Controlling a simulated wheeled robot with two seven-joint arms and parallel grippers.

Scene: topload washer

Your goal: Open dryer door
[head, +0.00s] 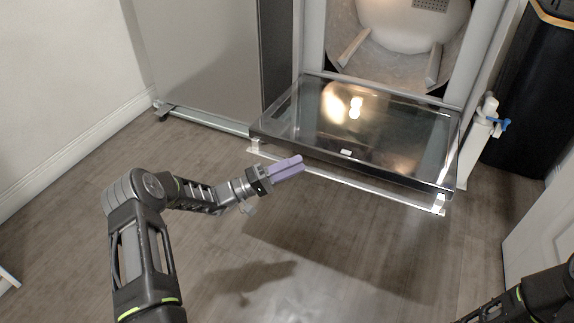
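The dryer door (385,128) is a dark glossy panel, swung down and lying about level in front of the machine. Above it the round drum (412,35) with its pale fins shows through the opening. My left gripper (300,165) has purple fingers and is just in front of the door's front edge, near its left part. Its fingers lie close together with nothing seen between them. Whether the fingertips touch the door I cannot tell. Only dark links of my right arm show at the bottom right; its gripper is out of frame.
A grey appliance front (205,55) stands left of the dryer. A white pipe with a blue valve (497,124) and a black bin (535,90) are at the right. A white panel (545,225) stands at the right edge. The wood floor (240,270) in front is clear.

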